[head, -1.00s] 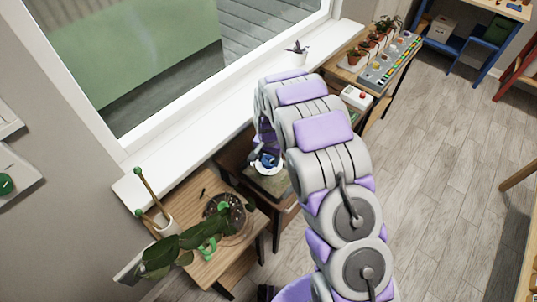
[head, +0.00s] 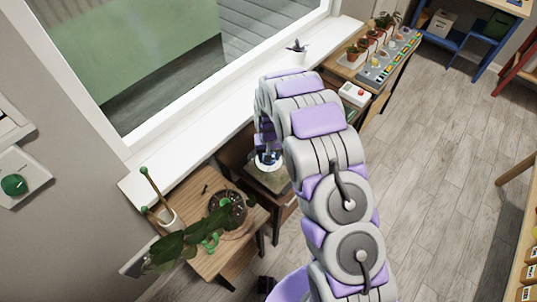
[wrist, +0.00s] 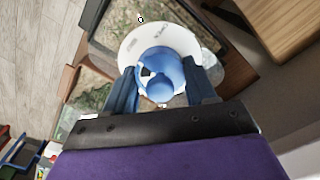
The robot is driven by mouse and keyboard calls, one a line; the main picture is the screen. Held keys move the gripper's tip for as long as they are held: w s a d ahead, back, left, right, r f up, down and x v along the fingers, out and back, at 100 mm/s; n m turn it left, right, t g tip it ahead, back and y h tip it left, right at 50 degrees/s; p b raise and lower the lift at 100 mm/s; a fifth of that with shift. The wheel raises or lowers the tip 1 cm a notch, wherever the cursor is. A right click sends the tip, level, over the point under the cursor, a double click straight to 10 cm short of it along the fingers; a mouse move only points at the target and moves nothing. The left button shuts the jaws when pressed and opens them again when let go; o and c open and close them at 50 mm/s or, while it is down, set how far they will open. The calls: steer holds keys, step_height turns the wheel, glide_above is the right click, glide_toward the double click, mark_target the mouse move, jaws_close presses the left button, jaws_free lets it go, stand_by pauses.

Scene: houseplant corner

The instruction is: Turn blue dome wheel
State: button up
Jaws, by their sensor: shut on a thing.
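The blue dome wheel (wrist: 158,60) sits on a white round plate (wrist: 128,50) with small dark print, in the upper middle of the wrist view. A rounded blue knob stands out from the wheel toward the camera, beside a small dark gap. My gripper (wrist: 160,72) has its two dark blue fingers on either side of the wheel and is shut on it. In the head view the white plate (head: 269,166) shows small below the end of my arm, on a low dark stand (head: 272,182). My arm hides most of the wheel there.
A wooden table (head: 240,262) with a leafy plant (head: 178,247) and a round bowl (head: 229,207) stands at left. The white window sill (head: 215,125) runs behind. A bench with potted plants and a coloured panel (head: 385,65) is at back right.

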steer(key=o, duration=1.1)
steer(key=shift+c, duration=0.2)
step_height(320, 180, up, 17)
steer(key=p, duration=0.2)
steer(key=shift+r, duration=0.15)
